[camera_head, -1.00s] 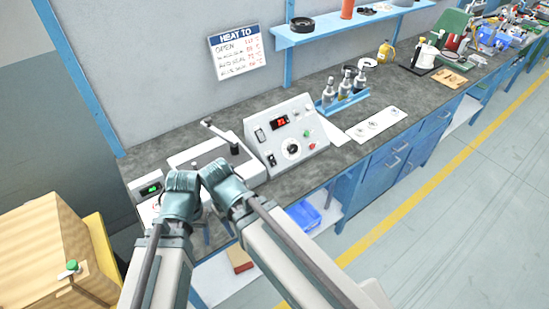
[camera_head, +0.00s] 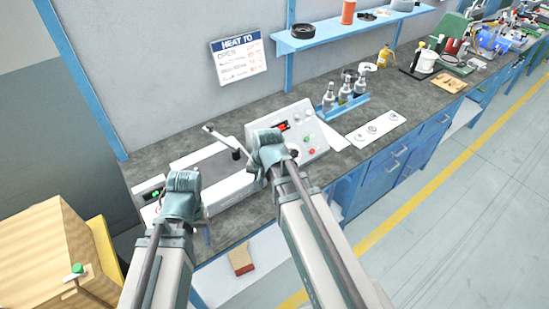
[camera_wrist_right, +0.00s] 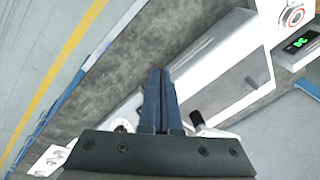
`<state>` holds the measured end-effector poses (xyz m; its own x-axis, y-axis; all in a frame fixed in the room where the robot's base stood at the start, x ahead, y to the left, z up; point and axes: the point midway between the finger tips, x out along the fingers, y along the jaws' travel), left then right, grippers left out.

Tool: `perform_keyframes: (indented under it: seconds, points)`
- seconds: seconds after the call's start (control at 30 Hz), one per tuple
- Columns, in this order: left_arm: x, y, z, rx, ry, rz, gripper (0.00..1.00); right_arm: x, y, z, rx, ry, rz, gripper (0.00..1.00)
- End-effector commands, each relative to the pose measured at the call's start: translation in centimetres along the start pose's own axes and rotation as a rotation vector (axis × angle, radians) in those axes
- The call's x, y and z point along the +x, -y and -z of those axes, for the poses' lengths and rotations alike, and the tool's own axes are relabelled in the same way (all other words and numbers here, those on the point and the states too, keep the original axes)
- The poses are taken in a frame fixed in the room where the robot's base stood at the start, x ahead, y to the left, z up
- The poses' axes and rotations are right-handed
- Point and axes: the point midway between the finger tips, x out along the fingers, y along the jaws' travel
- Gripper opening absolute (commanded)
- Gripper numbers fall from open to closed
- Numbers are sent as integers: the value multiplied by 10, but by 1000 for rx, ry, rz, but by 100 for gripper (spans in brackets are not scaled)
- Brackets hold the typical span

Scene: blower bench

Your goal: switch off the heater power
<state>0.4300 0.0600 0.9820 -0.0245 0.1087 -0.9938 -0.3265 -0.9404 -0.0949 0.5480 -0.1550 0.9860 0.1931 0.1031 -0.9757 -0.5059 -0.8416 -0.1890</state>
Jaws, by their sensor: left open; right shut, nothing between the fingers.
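The white sloped control box (camera_head: 308,126) with a red lit display (camera_head: 283,127) stands on the bench in the head view. A green and a red button show on its right side. My right gripper (camera_head: 266,148) is in front of the box's left part and hides the controls there, so I cannot see the switch there. In the right wrist view its fingers (camera_wrist_right: 160,100) are shut with nothing between them. I cannot tell whether they touch anything. My left gripper (camera_head: 181,190) is open and empty by the small box with a green display (camera_head: 152,191).
A flat white device with a black-knobbed lever (camera_head: 236,155) stands left of the control box. Bottles in a blue rack (camera_head: 346,103) and a white strip (camera_head: 376,127) lie to the right. A heat sign (camera_head: 238,59) hangs behind.

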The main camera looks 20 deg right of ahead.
Motion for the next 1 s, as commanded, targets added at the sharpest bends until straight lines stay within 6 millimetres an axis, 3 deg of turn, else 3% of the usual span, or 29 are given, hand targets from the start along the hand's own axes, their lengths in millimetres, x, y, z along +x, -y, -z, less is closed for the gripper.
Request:
perform_keyframes:
  seconds: [0.03, 0.2, 0.4, 0.57, 1.0]
  points:
    - [-7, 1, 0, 0, 0, 0, 63, -8, -8, 25, 110, -23, 29, 0]
    - [-15, 1, -1, 0, 0, 0, 63, -22, -34, 82, 430, -85, 128, 0]
    - [-20, 2, -1, 1, 0, 0, 63, -35, -59, 121, 656, -126, 203, 0]
    - [-21, 2, -1, 1, 0, 0, 63, -38, -66, 132, 722, -137, 227, 0]
    - [-18, 2, -1, 0, 0, 0, 63, -36, -66, 132, 725, -137, 228, 0]
